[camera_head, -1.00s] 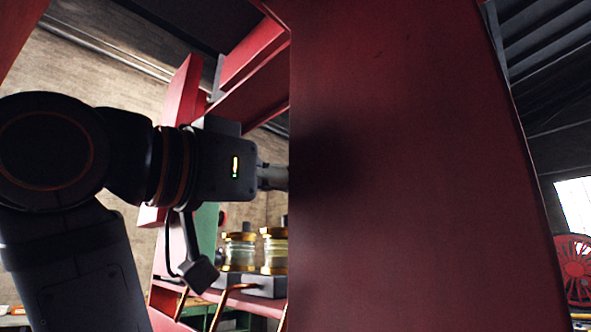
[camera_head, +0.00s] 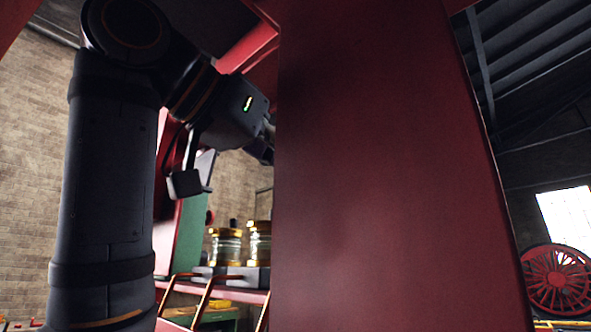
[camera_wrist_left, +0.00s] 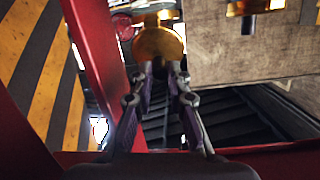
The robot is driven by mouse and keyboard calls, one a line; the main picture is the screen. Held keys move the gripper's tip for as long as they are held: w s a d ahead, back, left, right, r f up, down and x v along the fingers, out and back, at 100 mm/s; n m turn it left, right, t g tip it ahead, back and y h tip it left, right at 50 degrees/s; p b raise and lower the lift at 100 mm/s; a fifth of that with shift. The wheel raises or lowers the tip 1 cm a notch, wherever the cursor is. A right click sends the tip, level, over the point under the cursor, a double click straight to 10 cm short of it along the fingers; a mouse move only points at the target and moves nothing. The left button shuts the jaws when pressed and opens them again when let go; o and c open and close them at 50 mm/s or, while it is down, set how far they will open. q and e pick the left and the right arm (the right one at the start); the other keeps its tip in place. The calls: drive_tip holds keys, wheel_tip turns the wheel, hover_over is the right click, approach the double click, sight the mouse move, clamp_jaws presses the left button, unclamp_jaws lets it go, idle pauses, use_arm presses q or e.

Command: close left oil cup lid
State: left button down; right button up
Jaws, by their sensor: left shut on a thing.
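In the head view, two glass oil cups with brass rims stand side by side on a dark block: a left one (camera_head: 225,246) and a right one (camera_head: 259,243). In the left wrist view, a round brass lid (camera_wrist_left: 158,41) shows its flat face just beyond my fingertips. My left gripper (camera_wrist_left: 163,70) has its fingers close together, with the tips at the lid's near edge, shut on it. In the head view the gripper is above the cups, its tips hidden behind a red panel. My right gripper is not in view.
A broad red panel (camera_head: 380,190) fills the middle of the head view and hides much of the right side. Copper pipes (camera_head: 205,298) run below the cups.

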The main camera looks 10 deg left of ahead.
use_arm(q)
drive_tip(key=c, duration=1.3)
unclamp_jaws()
drive_tip(key=shift+w, duration=0.1)
wheel_tip(320, 180, up, 10)
